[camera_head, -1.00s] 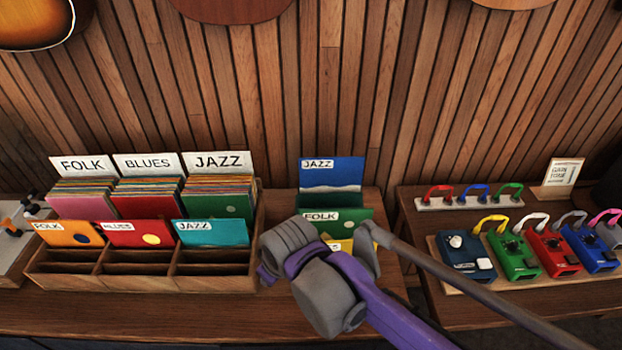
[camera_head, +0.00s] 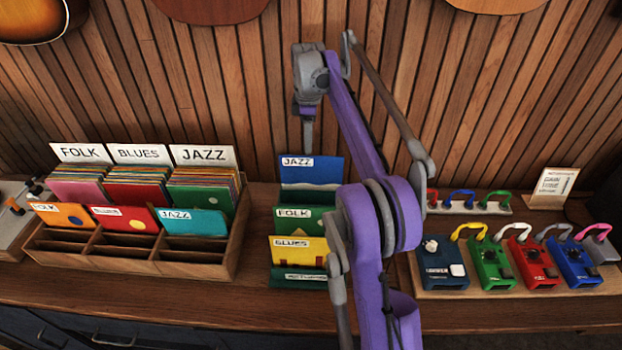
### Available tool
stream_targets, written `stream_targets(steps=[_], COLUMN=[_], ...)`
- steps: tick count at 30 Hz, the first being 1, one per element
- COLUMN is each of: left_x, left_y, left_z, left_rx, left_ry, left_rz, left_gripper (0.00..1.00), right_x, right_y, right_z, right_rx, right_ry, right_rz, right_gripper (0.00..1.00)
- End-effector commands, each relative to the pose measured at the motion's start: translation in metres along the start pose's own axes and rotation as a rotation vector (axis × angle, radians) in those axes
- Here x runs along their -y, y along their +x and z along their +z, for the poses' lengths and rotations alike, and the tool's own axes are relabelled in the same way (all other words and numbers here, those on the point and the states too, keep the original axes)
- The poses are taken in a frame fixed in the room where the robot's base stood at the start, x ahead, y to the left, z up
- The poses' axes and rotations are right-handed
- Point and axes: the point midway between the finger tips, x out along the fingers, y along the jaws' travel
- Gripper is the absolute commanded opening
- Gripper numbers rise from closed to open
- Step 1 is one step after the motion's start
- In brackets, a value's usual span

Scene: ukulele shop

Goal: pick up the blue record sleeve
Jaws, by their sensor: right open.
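The blue record sleeve (camera_head: 310,171), with a white JAZZ label, stands upright at the back of a small green rack on the counter. Green FOLK (camera_head: 297,218) and yellow BLUES (camera_head: 296,250) sleeves stand in front of it. My right gripper (camera_head: 308,147) is open and points down at the blue sleeve's top edge. Only one finger shows clearly, and I cannot tell whether it touches the sleeve. My right arm covers the right part of the rack. My left gripper is not in view.
A wooden record bin (camera_head: 130,262) with FOLK, BLUES and JAZZ dividers stands to the left, its front compartments empty. Several effect pedals (camera_head: 490,265) stand on a board to the right. A slatted wood wall (camera_head: 240,110) rises close behind the rack.

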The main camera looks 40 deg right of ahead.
Motion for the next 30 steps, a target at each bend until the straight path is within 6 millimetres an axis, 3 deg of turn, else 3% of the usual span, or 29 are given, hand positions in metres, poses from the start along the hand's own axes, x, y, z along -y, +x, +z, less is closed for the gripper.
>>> stream_targets(steps=[6, 13, 21, 30], left_x=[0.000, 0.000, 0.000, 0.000], left_y=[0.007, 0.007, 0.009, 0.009], left_z=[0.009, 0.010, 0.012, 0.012], left_rx=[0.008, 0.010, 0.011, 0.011], left_ry=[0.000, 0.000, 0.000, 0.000], left_rz=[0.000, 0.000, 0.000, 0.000], left_gripper=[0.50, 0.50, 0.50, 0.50], right_x=[0.001, 0.001, 0.002, 0.002], right_y=[0.038, 0.055, 0.093, 0.099], right_z=[0.001, 0.002, 0.006, 0.006], right_rx=[0.001, 0.001, 0.001, 0.000], right_ry=[0.000, 0.001, 0.001, 0.002], right_rz=[-0.002, 0.000, 0.000, 0.000], right_gripper=[0.41, 0.41, 0.41, 0.41])
